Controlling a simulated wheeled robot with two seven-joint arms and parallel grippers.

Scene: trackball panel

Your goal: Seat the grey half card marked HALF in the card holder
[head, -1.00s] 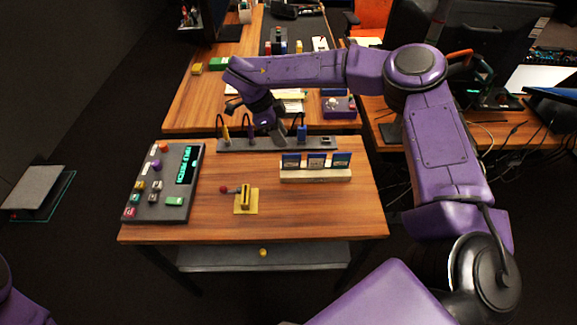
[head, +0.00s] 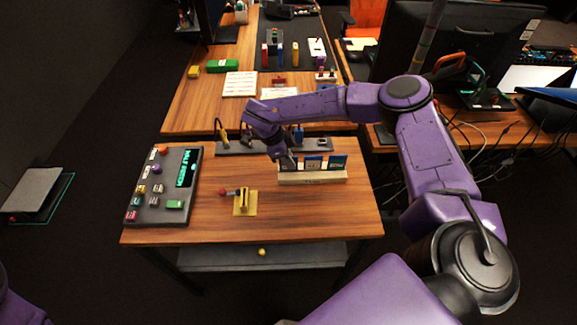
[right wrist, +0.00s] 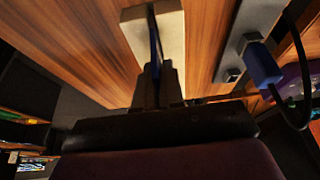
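A cream rack (head: 312,179) stands on the near wooden table with three upright cards: a left card (head: 291,166), a middle card (head: 312,163) and a right card (head: 338,162). Their markings are too small to read, so I cannot tell which is HALF. My right gripper (head: 288,163) is at the left card and partly hides it. In the right wrist view, the dark fingertips (right wrist: 155,75) are close around a thin card seen edge-on over the rack (right wrist: 172,35); whether they grip it is unclear. My left gripper is out of view.
A grey button panel (head: 165,205) with a lit display stands at the table's left. A grey strip (head: 235,148) with plugs and cables runs behind the rack; a blue plug (right wrist: 262,62) shows beside my wrist. The table's front right is clear.

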